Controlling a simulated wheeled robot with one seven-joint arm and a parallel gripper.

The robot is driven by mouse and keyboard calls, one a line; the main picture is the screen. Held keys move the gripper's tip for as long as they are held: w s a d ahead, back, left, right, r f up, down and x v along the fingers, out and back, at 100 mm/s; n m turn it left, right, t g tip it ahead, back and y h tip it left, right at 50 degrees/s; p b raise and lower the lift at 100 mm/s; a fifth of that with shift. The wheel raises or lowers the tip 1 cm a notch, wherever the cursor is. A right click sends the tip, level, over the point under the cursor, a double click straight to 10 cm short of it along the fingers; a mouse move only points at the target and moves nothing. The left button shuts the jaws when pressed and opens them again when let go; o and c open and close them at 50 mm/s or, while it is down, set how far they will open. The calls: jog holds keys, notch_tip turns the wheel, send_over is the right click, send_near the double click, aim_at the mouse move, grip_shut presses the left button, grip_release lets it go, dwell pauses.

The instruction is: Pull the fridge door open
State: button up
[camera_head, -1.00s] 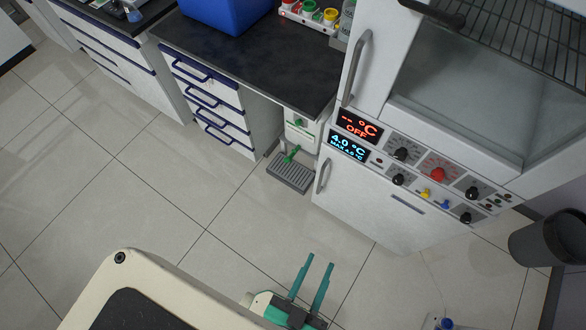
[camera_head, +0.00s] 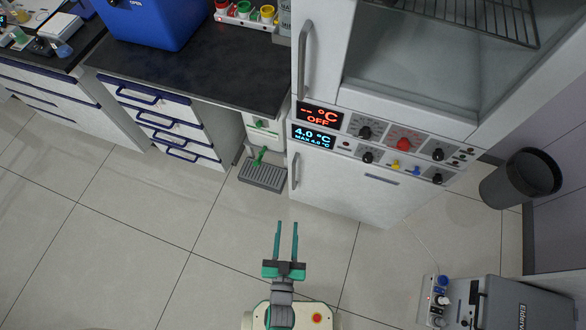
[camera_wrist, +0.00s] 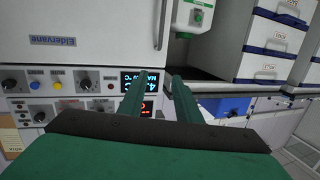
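The fridge is the lower part of a white tall unit, with a closed white door (camera_head: 345,185) under a panel that reads 4.0 °C. Its slim vertical handle (camera_head: 295,171) is at the door's left edge. In the wrist view, which is upside down, the door (camera_wrist: 80,20) is at upper left and the handle (camera_wrist: 162,24) lies beyond the fingertips. My gripper (camera_head: 286,224) has two green fingers pointing at the unit, with an empty gap between them. It is apart from the handle. The fingers also show in the wrist view (camera_wrist: 157,76).
The upper cabinet (camera_head: 400,70) has its own handle (camera_head: 305,60). Left of the fridge are a grey footed tray (camera_head: 263,176) and a drawer bench (camera_head: 170,125). A black bin (camera_head: 520,178) and a grey device (camera_head: 500,305) stand right. Floor before the fridge is clear.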

jog(key=t+h, duration=0.1)
send_near(294, 171)
jog(key=w, duration=0.7)
jog(key=w+d, duration=0.1)
jog(key=w, duration=0.2)
jog(key=shift+w, duration=0.35)
grip_shut()
